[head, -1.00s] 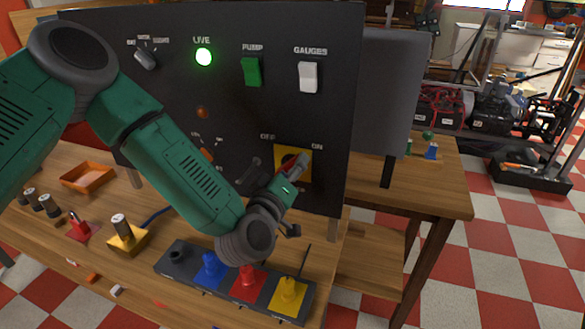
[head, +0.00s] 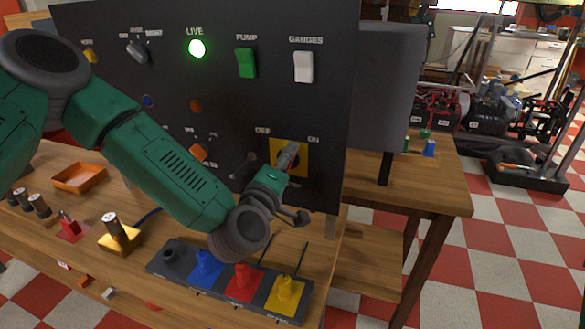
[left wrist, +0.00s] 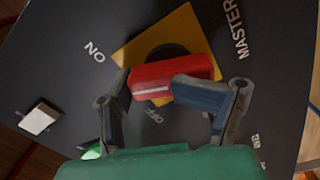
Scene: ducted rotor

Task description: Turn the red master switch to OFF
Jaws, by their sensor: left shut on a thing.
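The red master switch handle (left wrist: 172,72) sits on a yellow plate (left wrist: 137,49) in the left wrist view, with its white line pointing left, between the ON and OFF labels. My left gripper (head: 287,162) is at the switch and shut on the red handle, one finger on each side. In the head view the yellow plate (head: 302,150) shows around the gripper, with OFF at its upper left and ON at its upper right. The handle is mostly hidden there by my gripper. My right gripper is not in view.
The black panel (head: 345,60) carries a lit green LIVE lamp (head: 197,48), a green PUMP switch (head: 246,63) and a white GAUGES switch (head: 303,67). Below my forearm, a dark tray (head: 160,268) of coloured plugs stands on the wooden bench. An orange tray (head: 80,178) lies at left.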

